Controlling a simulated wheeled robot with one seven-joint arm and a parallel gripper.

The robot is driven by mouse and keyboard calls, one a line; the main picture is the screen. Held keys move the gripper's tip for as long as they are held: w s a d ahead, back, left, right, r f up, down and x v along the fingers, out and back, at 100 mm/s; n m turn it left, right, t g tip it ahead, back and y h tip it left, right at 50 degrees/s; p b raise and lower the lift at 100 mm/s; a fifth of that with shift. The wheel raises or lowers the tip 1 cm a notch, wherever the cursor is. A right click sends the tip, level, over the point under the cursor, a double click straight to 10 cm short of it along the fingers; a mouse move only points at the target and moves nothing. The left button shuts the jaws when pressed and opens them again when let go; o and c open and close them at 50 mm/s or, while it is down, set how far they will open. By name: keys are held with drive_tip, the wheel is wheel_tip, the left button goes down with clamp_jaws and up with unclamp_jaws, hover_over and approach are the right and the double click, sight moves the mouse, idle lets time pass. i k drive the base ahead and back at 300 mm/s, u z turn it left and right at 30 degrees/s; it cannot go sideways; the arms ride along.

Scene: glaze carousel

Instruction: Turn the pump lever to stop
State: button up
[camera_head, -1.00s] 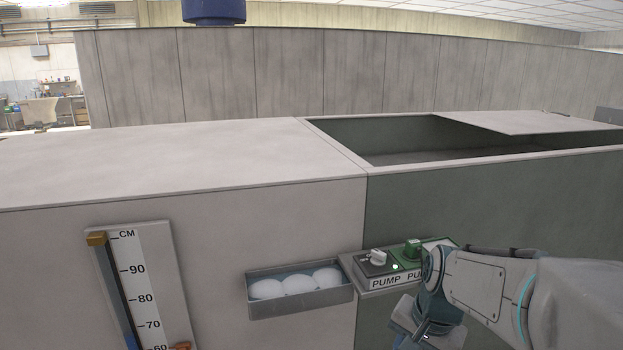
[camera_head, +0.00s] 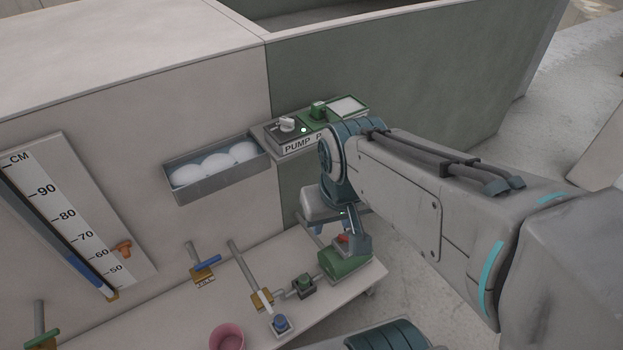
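The control panel (camera_head: 292,148) juts from the tank wall and carries a label that reads "PUMP P", with the rest hidden behind my arm. On its dark left plate is a pale grey lever (camera_head: 287,124). A small lit lamp (camera_head: 303,130) is beside it, then a green knob (camera_head: 318,109) on a green plate. The end of my arm with my gripper (camera_head: 350,238) hangs below and right of the panel, apart from the levers, over the low bench. Its fingers are not clear, so I cannot tell whether it is open.
A grey tray (camera_head: 196,196) with white balls hangs left of the panel. A CM gauge (camera_head: 84,230) is further left. Below, a white bench (camera_head: 150,325) holds pipes with valve handles, a green pump (camera_head: 346,264) with a red part near my gripper, and a pink cup (camera_head: 227,337).

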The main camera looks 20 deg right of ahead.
sight(341, 239)
drive_tip(key=z, duration=0.5)
drive_tip(key=k, duration=0.85)
drive_tip(key=u, duration=0.55)
